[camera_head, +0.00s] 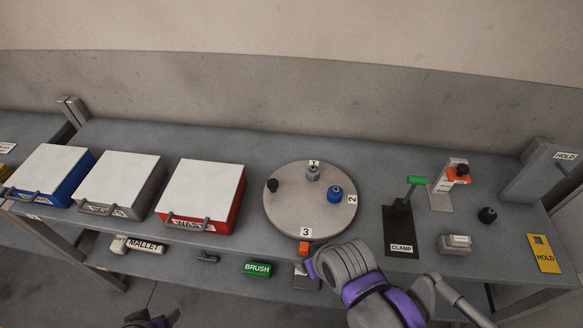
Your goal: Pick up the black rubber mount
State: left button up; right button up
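Two small black pieces could be the black rubber mount, and I cannot tell which is. One black piece (273,185) stands on the left side of the round grey turntable (300,222). The other black piece (487,215) sits on the bench at the right, near the clamp stand. My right gripper (312,266) is at the bench's front edge, just below the turntable, apart from both pieces; its fingers are too unclear to judge. My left gripper (150,320) is low at the bottom edge, mostly cut off, away from the bench top.
The turntable also carries a blue piece (334,194) and a grey piece (313,173). Lidded blue (65,186), grey (125,185) and red (205,195) bins stand left. A clamp (401,230), an orange-topped stand (442,190) and a yellow HOLD plate (543,254) are right.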

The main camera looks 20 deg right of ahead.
aim_at(487, 215)
jog(key=z, duration=2.6)
jog(key=i+l, duration=0.25)
jog(key=l, duration=0.15)
jog(key=i+l+u, duration=0.3)
jog(key=l, duration=0.3)
jog(key=i+l+u, duration=0.1)
jog(key=i+l, duration=0.15)
jog(key=l+u, duration=0.1)
jog(key=u, duration=1.5)
